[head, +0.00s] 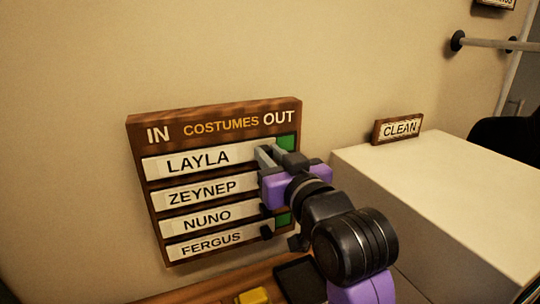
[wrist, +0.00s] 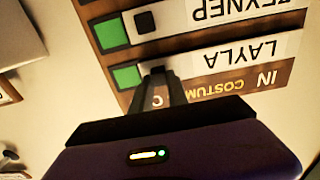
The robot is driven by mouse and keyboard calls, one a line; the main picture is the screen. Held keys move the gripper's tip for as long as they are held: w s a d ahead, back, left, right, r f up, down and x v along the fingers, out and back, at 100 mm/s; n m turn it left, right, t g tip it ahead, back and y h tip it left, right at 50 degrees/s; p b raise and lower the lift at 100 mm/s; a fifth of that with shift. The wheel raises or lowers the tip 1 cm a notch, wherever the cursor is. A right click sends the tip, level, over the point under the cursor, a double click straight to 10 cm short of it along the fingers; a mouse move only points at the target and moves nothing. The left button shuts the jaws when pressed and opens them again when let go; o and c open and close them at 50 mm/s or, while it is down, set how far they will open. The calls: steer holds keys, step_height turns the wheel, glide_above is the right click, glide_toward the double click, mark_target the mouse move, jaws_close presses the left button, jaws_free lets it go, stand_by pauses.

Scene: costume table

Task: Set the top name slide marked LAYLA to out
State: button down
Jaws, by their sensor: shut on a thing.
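The wooden board (head: 214,113) on the wall carries the words IN at left, COSTUMES, and OUT at right. The top slide marked LAYLA (head: 198,160) is a white strip toward the IN side. A green patch (head: 288,143) shows at its OUT end. In the wrist view the LAYLA slide (wrist: 250,52) appears upside down, with green (wrist: 126,76) at its left. My gripper (head: 268,156) is at the slide's right end. In the wrist view its fingertips (wrist: 160,82) are shut on the slide's small dark knob (wrist: 157,70).
Slides ZEYNEP (head: 203,191), NUNO (head: 207,215) and FERGUS (head: 210,245) sit below. My gripper partly hides their right ends. A pale box-like surface (head: 440,170) with a CLEAN sign (head: 398,129) stands at right. A yellow object (head: 253,296) and dark tray (head: 300,279) lie below.

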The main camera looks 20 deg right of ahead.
steer(key=d+p, duration=0.1)
steer(key=d, duration=0.4)
steer(key=shift+d, duration=0.4)
steer(key=c, duration=1.3)
jaws_free()
steer(key=shift+d, duration=0.15)
steer(key=shift+s, duration=0.1)
steer(key=shift+s, duration=0.25)
steer(key=s+b, duration=0.1)
steer(key=s, duration=0.6)
steer(key=shift+s, duration=0.1)
